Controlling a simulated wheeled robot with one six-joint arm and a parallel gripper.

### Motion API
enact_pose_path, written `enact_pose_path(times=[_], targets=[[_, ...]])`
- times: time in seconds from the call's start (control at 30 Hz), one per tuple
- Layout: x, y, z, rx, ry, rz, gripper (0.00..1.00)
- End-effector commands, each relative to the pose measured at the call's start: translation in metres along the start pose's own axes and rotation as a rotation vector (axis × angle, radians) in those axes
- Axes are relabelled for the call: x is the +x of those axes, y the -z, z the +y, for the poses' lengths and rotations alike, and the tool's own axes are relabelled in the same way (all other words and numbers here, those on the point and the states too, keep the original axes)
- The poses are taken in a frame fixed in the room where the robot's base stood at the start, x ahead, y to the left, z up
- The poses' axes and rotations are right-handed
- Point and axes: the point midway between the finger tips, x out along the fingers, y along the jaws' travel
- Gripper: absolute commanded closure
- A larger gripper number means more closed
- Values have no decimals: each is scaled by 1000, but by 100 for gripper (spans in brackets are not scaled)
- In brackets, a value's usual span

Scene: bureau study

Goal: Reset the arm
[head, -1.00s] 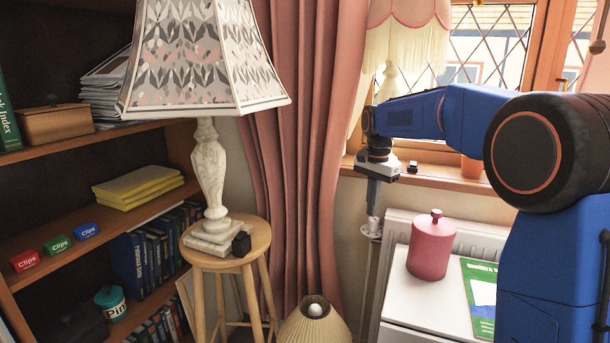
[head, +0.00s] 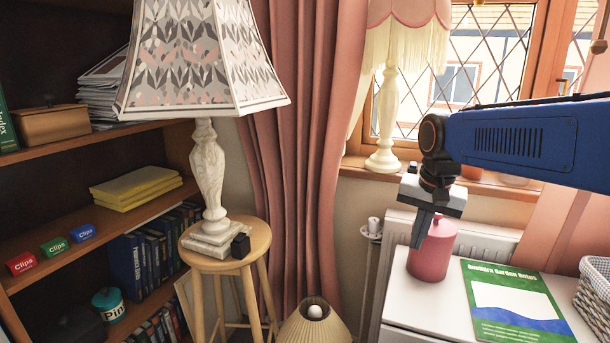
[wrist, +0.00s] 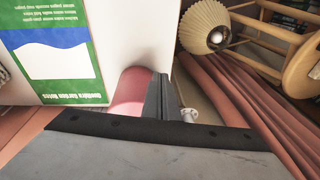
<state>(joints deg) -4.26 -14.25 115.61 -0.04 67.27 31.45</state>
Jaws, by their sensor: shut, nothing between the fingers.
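My gripper (head: 421,230) hangs from the blue arm at the right of the head view, its fingers pointing down and closed together. It is empty. It appears in front of the upper left part of a pink lidded jar (head: 433,252), partly hiding it. I cannot tell whether they touch. In the wrist view my gripper (wrist: 161,97) shows as two grey fingers side by side, with the pink jar (wrist: 130,92) just to their left and partly hidden.
The jar stands on a white cabinet top (head: 440,295) with a green booklet (head: 512,303) and a woven basket (head: 594,295). A radiator (head: 482,238) and windowsill lamp (head: 385,125) are behind. A large lamp (head: 208,170) stands on a wooden stool (head: 255,240) at left.

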Motion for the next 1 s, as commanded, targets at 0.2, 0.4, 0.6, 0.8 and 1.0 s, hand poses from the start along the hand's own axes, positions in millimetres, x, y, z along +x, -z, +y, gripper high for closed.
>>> enact_pose_path(times=[0.2,0.4,0.6,0.8,1.0], targets=[[1,-52,41,-120,23,54,100],[12,-99,74,-234,35,103,100],[30,-145,105,-345,41,156,100],[50,-179,128,-437,39,197,100],[60,-193,136,-476,37,215,100]])
